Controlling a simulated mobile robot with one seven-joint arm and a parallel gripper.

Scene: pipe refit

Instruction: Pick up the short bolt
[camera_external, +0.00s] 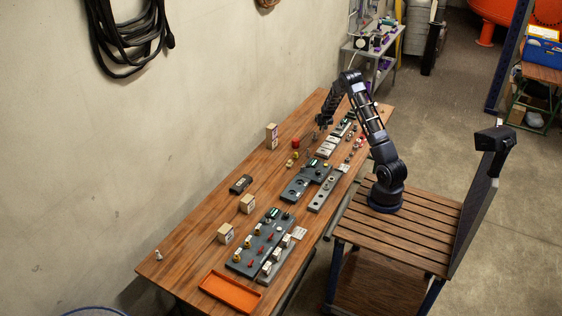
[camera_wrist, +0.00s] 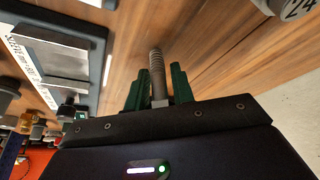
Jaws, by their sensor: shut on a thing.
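My gripper (camera_wrist: 158,92) is shut on a short bolt. In the wrist view the bolt (camera_wrist: 157,68) is grey and threaded, and stands between the two green fingers with its threaded end pointing away from the camera. Its lower end is hidden by the gripper body. In the external view my gripper (camera_external: 322,122) is over the far half of the wooden table (camera_external: 200,243); the bolt is too small to make out there.
A grey plate with a white printed label (camera_wrist: 108,70) lies left of the bolt in the wrist view. A round part marked 24 (camera_wrist: 290,8) is at upper right. In the external view, grey fixture boards (camera_external: 300,187), boxes (camera_external: 247,203) and an orange tray (camera_external: 230,292) stand along the table.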

